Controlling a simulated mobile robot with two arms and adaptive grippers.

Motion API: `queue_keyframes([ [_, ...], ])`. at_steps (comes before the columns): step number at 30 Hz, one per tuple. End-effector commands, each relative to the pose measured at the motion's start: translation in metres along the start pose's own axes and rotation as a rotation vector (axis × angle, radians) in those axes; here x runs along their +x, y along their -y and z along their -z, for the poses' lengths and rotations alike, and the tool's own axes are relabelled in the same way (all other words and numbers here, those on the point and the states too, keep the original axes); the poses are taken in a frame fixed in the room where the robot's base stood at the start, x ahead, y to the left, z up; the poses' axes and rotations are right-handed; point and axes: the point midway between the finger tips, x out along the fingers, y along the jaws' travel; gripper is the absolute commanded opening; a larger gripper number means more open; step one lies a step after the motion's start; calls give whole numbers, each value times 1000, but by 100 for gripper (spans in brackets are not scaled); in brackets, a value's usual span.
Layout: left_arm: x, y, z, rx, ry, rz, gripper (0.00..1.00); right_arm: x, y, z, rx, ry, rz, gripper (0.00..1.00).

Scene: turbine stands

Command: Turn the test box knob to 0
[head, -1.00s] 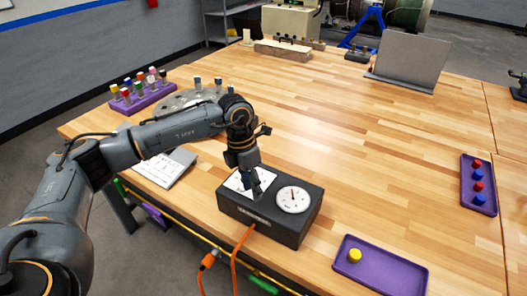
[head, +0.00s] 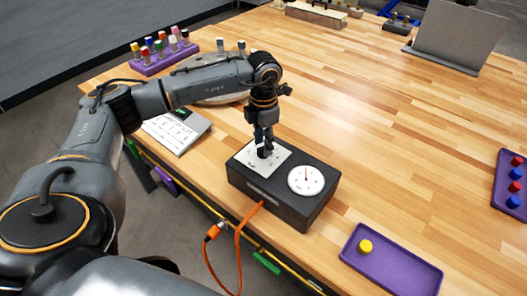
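The black test box (head: 282,197) sits near the table's front edge. Its top has a white knob panel (head: 249,155) on the left and a round white gauge (head: 306,180) on the right; the gauge's red needle points roughly up. My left gripper (head: 264,150) points down over the middle of the panel, its fingertips at the dark knob's place. The gripper largely hides the knob, so I cannot read its setting or tell whether the fingers grip it. My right gripper is not in view.
An orange cable (head: 241,236) runs off the box's front. A purple tray (head: 391,265) with a yellow peg (head: 365,246) lies to its right. A purple tray (head: 519,163) with red and blue pegs is at the far right. A grey keypad-like device (head: 186,137) lies left. The table's middle is clear.

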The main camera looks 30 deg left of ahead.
Motion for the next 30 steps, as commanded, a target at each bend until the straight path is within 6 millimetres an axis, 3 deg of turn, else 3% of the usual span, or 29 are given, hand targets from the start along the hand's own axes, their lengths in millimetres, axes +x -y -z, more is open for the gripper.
queue_keyframes([
  [1,13,0,0,0,-1,1,38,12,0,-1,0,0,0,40],
  [6,23,0,0,0,-1,1,38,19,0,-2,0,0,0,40],
  [25,22,1,0,0,-1,1,38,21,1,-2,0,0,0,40],
  [26,22,1,0,0,-1,1,36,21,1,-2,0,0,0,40],
  [30,22,1,0,0,-1,1,7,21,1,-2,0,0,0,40],
])
